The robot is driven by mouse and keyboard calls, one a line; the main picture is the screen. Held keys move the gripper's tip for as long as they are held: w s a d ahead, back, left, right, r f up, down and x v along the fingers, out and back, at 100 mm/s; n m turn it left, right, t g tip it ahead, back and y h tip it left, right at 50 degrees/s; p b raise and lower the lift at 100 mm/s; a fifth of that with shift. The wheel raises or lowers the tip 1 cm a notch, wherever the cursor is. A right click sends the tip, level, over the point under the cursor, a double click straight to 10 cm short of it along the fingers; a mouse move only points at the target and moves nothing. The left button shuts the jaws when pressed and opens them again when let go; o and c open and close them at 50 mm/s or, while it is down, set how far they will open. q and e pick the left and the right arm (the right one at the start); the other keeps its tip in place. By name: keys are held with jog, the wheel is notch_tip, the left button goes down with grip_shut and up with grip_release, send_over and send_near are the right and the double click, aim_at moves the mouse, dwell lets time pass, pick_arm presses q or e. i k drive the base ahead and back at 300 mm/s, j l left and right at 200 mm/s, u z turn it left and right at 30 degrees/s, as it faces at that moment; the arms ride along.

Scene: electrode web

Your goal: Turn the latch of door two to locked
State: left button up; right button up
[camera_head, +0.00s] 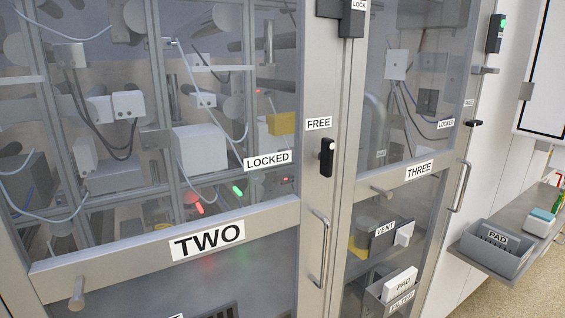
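Door two (100,254) is a glazed metal-framed door on the left, with a "TWO" label (206,240) on its cross rail. Its latch (326,158) is a small black handle on the right stile of the door. The latch stands upright, its upper end just below the "FREE" label (318,124). The "LOCKED" label (267,160) sits to the left of the latch. Neither of my grippers is in view, and nothing touches the latch.
Door three (420,170) stands to the right, with its own handle (459,187). A vertical pull handle (320,248) is below the latch. A grey shelf with a "PAD" bin (494,246) juts out at the right. Floor (535,285) shows at lower right.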

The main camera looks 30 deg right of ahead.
aim_at(324, 154)
jog(key=z, duration=1.35)
